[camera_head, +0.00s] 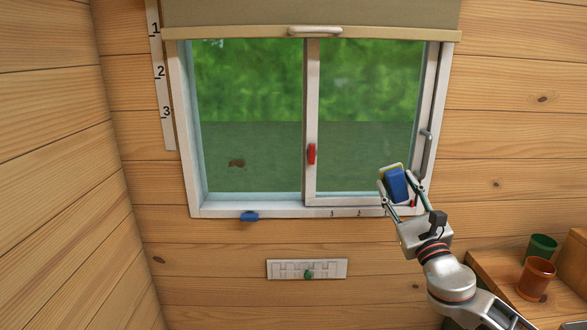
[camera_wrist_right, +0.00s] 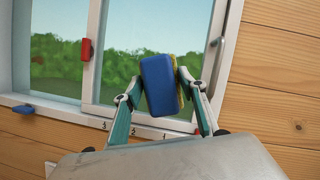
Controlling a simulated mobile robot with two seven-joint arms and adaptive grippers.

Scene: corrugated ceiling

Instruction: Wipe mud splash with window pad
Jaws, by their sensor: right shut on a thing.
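The window pad (camera_head: 397,185), blue with a yellow-green side, is between the fingers of my right gripper (camera_head: 402,188), which is shut on it. The pad is held in front of the lower right corner of the right window pane. In the right wrist view the pad (camera_wrist_right: 159,84) is tilted slightly between the two fingers (camera_wrist_right: 160,88). The mud splash (camera_head: 237,163) is a small brown patch low on the left pane, well to the left of the pad. My left gripper is not in view.
The window has a red handle (camera_head: 312,154) on its middle frame and a grey handle (camera_head: 426,152) at right. A blue catch (camera_head: 249,216) sits on the sill. A white slotted panel (camera_head: 318,268) is below. Green (camera_head: 541,248) and orange (camera_head: 537,279) cups stand at lower right.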

